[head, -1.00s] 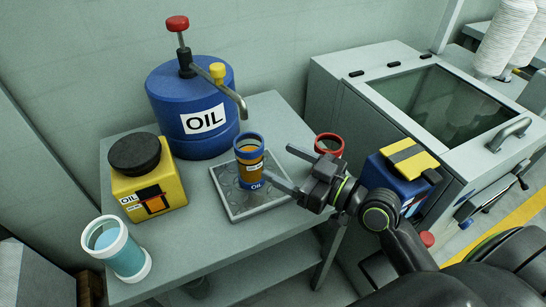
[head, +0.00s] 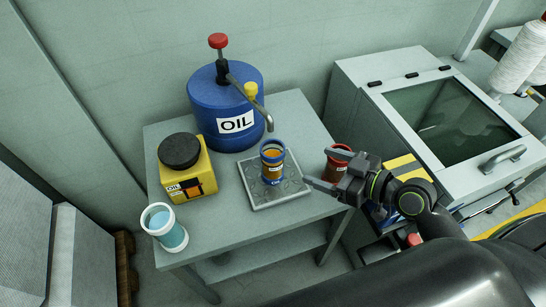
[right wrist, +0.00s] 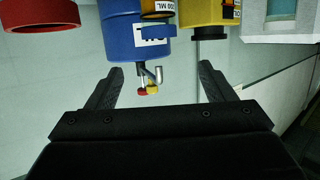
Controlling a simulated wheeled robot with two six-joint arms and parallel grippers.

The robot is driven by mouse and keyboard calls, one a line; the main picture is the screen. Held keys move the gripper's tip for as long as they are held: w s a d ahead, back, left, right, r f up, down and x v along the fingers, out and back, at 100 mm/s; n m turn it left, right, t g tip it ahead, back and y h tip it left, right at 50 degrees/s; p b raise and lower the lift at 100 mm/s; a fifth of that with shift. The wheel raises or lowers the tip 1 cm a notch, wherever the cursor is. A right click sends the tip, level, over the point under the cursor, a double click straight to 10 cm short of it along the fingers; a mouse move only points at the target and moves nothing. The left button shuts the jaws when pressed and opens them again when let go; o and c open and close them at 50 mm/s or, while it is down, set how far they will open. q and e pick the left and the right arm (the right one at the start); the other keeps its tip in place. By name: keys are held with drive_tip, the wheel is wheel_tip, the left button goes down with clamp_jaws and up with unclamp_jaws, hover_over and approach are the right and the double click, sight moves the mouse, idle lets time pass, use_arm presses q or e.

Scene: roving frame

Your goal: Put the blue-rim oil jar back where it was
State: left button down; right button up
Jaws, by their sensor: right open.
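The blue-rim oil jar (head: 272,166), with amber contents, stands upright on the grey tray (head: 287,197) on the table, just below the pump spout. In the right wrist view the jar (right wrist: 157,14) appears upside down at the top. My right gripper (head: 318,168) is open and empty, to the right of the jar and apart from it. Its spread fingers show in the right wrist view (right wrist: 162,85) with nothing between them. A red-rim jar (head: 337,166) stands at the table's right side, partly hidden behind my right gripper. My left gripper is not in view.
A blue oil drum (head: 210,105) with a pump stands behind the tray. A yellow black-capped container (head: 192,183) and a white-rim jar (head: 166,230) are at left. A machine with a glass lid (head: 440,115) is at right. The table's front middle is clear.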

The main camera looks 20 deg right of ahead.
drive_tip(key=p, duration=0.3)
approach(264, 146)
drive_tip(key=x, duration=0.4)
drive_tip(key=shift+w+a+f, duration=0.15)
drive_tip(key=shift+w+a, duration=0.1)
drive_tip(key=shift+w, duration=0.05)
drive_tip(key=p+x, duration=0.1)
drive_tip(key=x, duration=0.2)
drive_tip(key=shift+f, duration=0.15)
drive_tip(key=shift+w+a+f, duration=0.3)
drive_tip(key=shift+w, duration=0.25)
drive_tip(key=c, duration=1.5)
clamp_jaws()
drive_tip(key=shift+r, duration=0.2)
